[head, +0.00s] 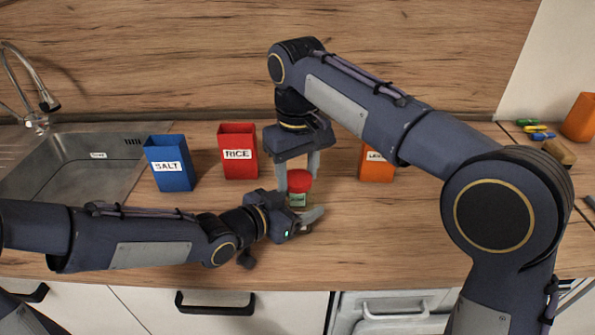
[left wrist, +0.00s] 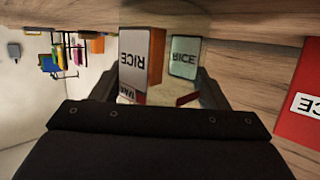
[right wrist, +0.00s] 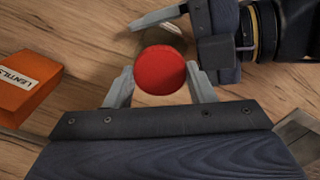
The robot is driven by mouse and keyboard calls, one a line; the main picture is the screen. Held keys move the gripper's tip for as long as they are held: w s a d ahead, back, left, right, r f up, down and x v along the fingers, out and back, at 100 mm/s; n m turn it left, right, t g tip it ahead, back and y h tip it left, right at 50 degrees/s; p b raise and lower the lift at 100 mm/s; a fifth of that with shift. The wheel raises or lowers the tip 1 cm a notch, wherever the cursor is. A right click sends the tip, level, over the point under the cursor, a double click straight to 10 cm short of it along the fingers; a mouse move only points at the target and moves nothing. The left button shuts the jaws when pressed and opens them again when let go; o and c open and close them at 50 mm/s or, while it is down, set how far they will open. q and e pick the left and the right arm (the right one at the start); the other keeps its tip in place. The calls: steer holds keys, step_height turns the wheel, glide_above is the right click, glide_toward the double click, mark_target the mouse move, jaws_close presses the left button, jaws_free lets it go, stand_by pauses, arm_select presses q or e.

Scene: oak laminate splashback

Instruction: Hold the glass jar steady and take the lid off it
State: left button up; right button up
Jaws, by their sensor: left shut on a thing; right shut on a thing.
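My left gripper (head: 305,213) comes in low from the left and is shut on the jar body. My right gripper (head: 299,172) reaches down from above and is shut on the lid. In the right wrist view the lid (right wrist: 160,70) lies between the fingers and hides most of the jar.
Behind the jar stand a blue SALT box (head: 171,164), a red RICE box (head: 238,152) and an orange box (head: 377,165), partly behind my right arm. A sink (head: 75,165) is at left. Small coloured items (head: 537,130) lie at far right. The counter's front is largely clear.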

mark_target(298, 177)
steer(key=shift+r, duration=2)
arm_select(q)
steer(key=o, duration=1.9)
steer(key=shift+o, duration=0.2)
